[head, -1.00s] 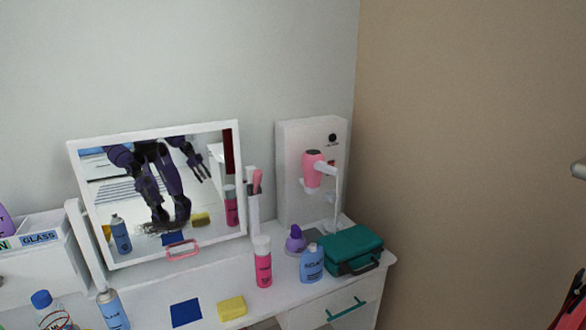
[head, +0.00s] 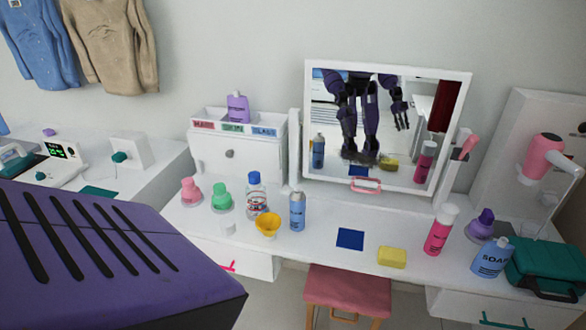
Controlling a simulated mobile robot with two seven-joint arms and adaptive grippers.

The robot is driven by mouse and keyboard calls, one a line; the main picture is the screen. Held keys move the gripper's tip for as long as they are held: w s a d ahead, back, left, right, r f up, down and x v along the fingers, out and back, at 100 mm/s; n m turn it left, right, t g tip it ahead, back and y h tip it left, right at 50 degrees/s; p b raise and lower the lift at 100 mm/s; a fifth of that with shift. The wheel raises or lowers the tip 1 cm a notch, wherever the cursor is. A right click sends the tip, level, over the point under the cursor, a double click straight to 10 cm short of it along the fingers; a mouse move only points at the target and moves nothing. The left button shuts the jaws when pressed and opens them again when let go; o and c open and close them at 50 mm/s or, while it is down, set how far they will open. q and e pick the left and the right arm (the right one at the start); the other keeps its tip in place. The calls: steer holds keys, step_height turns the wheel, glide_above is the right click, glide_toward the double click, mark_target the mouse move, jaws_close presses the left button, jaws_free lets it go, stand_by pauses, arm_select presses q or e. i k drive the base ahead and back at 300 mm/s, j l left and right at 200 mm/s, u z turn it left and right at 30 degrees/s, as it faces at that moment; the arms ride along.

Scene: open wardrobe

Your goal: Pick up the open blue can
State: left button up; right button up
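The open blue can (head: 297,211) stands upright on the white dressing table, right of the yellow cup and in front of the mirror's left side. It is a light blue spray can with a pale nozzle top and no cap on it. My purple arm link fills the lower left of the head view. Neither gripper shows directly. The mirror (head: 378,120) reflects my dark arms and the can, but the grippers are too small there to judge.
A pink stool (head: 345,290) stands in front.

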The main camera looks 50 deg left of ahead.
mark_target(298, 200)
steer(key=u, duration=1.45)
steer(key=i+l+u, duration=0.1)
steer(key=i, duration=0.3)
steer(key=i+l+u, duration=0.15)
steer(key=i+l, duration=0.2)
